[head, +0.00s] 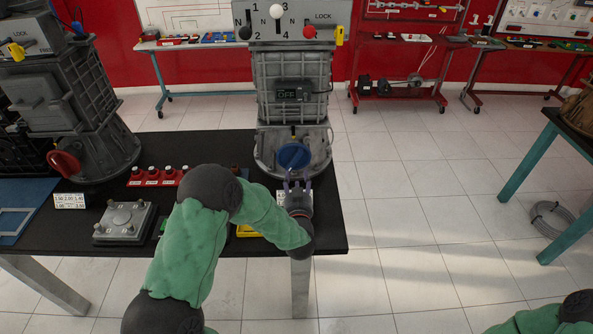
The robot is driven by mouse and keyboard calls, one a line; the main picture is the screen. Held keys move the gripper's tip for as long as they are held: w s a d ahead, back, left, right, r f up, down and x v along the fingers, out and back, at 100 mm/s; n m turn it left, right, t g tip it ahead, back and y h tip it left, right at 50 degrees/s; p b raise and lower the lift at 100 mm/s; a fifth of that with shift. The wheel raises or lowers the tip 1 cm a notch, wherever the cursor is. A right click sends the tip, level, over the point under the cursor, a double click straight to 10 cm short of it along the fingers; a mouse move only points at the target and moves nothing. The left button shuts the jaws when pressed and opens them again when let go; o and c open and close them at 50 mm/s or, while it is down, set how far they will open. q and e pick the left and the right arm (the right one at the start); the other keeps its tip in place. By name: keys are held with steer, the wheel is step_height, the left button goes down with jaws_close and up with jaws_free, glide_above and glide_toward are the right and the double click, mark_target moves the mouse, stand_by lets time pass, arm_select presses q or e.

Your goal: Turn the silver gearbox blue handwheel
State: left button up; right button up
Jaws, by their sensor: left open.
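The silver gearbox (277,85) stands upright at the right end of the black table. Its blue handwheel (293,156) is low on its front. My left gripper (297,178) is open just below and in front of the handwheel, its fingers pointing up toward it. I cannot tell whether a finger touches the rim. My left arm comes in from the lower left and crosses the table's front. Of my right arm only a part shows at the bottom right corner; its gripper is out of view.
A grey gearbox with a red handwheel (64,164) stands on the left of the black table (335,235). A metal plate block (125,222), a row of red-capped parts (158,176) and cards lie between. Open tiled floor is to the right, with a coiled cable (551,217).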

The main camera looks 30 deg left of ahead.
arm_select(q)
steer(key=v, duration=0.5)
stand_by(0.5)
